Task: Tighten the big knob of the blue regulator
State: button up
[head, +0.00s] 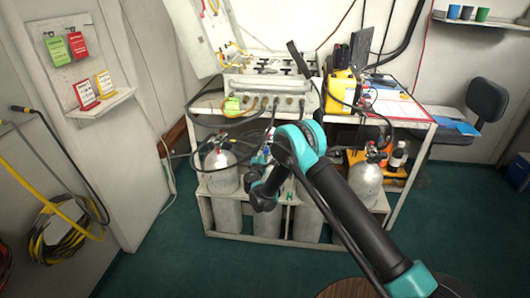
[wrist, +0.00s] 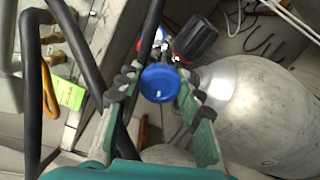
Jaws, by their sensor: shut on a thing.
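The big knob (wrist: 160,84) of the blue regulator is a round blue cap in the middle of the wrist view. It sits between the fingers of my gripper (wrist: 159,80), which are shut on its two sides. The regulator body behind the knob is mostly hidden; a little shiny metal shows above it. In the head view, my arm covers the grip, and only a small bit of blue shows beside my wrist near the cylinder tops.
A black knob (wrist: 196,37) stands just beyond the blue one. A grey cylinder (wrist: 245,105) lies close on the right. Black hoses (wrist: 88,60) hang close on the left. The air panel (head: 268,85) stands on the table above several cylinders, with a yellow case (head: 341,88) beside it.

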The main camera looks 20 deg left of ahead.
jog(key=shift+m, duration=1.3)
jog(key=o, duration=1.2)
jog(key=s, duration=0.4)
jog(key=s+d, duration=0.1)
jog(key=s, duration=0.3)
jog(key=s+d, duration=0.1)
jog(key=s, duration=0.3)
jog(key=shift+a+f, duration=0.1)
